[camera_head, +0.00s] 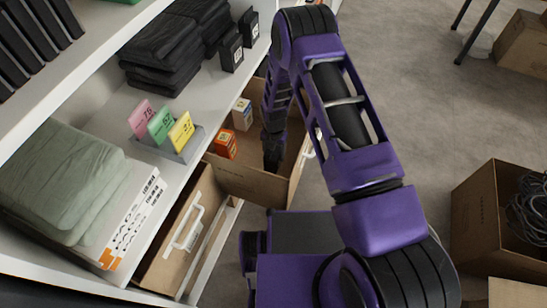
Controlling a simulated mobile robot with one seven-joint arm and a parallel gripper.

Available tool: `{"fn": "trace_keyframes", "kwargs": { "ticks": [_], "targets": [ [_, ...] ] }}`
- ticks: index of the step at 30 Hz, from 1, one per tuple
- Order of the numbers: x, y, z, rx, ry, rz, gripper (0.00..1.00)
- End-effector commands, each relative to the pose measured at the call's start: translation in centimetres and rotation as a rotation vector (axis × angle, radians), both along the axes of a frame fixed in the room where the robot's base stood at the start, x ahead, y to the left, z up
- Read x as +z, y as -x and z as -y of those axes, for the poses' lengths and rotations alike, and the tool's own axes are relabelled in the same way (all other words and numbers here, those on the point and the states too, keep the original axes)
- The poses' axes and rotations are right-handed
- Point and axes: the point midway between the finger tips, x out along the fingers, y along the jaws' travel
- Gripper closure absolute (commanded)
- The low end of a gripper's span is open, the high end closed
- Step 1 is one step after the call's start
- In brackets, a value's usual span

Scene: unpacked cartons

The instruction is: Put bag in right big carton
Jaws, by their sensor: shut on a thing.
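My gripper (272,162) points down inside an open brown drawer-like box (243,184) below the shelf. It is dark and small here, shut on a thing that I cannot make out. No bag can be clearly told apart at the gripper. A big open brown carton (476,222) stands on the floor at the right, with dark coiled cables (530,208) in it. Another brown carton (524,44) stands at the far right top. I cannot tell which carton is the right big one.
Beside my gripper, an orange box (226,144) and a white box (242,114) are in the drawer-like box. A second one with a white handle (188,229) is nearer. The shelf holds green folded cloth (62,180) and black stacks (165,45). Grey floor (430,110) is free right of my arm.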

Motion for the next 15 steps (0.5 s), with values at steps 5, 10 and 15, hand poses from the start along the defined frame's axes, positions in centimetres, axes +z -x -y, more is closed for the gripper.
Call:
{"fn": "trace_keyframes", "kwargs": {
  "ticks": [5,10,15],
  "targets": [
    [-2.7,0.1,0.0,0.000,0.001,-0.003,1.00],
    [-2.7,0.0,0.0,0.000,0.000,0.000,1.00],
    [-3.0,0.0,0.0,-0.001,0.001,-0.001,1.00]
  ]
}}
